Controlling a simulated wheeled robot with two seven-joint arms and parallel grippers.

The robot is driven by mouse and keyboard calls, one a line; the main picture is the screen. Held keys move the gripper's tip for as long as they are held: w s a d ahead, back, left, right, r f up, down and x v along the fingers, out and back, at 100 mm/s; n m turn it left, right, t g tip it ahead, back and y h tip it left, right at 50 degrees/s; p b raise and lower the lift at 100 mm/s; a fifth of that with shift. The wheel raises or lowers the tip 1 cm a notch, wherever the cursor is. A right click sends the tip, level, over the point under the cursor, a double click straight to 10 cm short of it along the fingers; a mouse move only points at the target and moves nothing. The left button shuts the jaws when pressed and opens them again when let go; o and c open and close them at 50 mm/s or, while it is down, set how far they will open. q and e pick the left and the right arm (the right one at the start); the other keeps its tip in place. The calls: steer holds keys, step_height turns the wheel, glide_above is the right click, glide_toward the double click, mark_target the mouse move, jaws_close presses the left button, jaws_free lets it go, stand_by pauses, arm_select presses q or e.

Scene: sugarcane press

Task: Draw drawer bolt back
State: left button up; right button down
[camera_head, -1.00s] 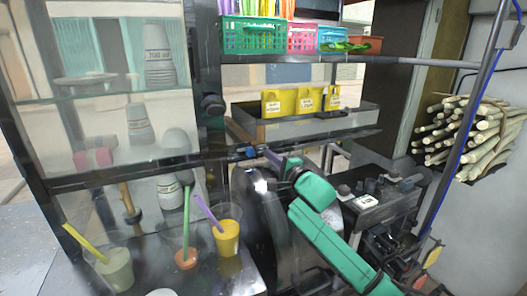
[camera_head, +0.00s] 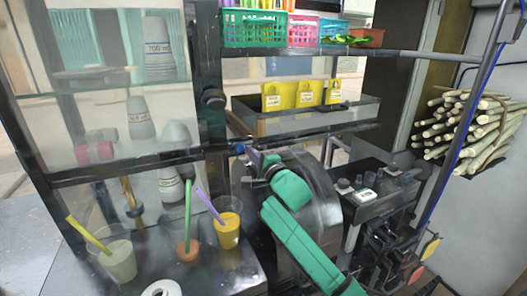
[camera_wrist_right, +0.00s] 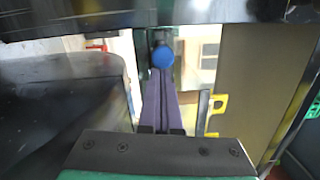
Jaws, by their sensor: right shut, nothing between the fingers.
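A small blue knob (camera_head: 240,149) sits on the dark frame near the middle post in the head view. It also shows as a round blue end below a dark bar in the right wrist view (camera_wrist_right: 163,56). My right gripper (camera_head: 252,157), with purple fingers and a green arm behind it, is just right of the knob. In the right wrist view its fingers (camera_wrist_right: 161,80) are together and empty, with their tips at the knob's lower edge. I cannot tell whether they touch it. The bolt's shaft is not clearly visible. My left gripper is out of view.
A dark rounded machine (camera_head: 318,195) stands close beside my right arm. A tray with yellow cartons (camera_head: 305,92) is above and behind. A yellow cup (camera_head: 228,230) and a pale green cup (camera_head: 118,260) stand on the counter at left. Cane stalks (camera_head: 470,130) are at far right.

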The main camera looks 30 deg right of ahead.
steer(key=shift+s+f, duration=0.15)
steer(key=shift+s, duration=0.35)
steer(key=s+b, duration=0.1)
steer(key=s, duration=0.3)
steer(key=s+b, duration=0.1)
steer(key=s, duration=0.3)
steer(key=s+b, duration=0.1)
steer(key=s, duration=0.3)
steer(key=shift+s+d+f+b, duration=0.2)
steer(key=shift+s+d+b, duration=0.1)
steer(key=shift+s+b, duration=0.1)
steer(key=shift+s+r, duration=0.1)
steer(key=shift+s, duration=0.3)
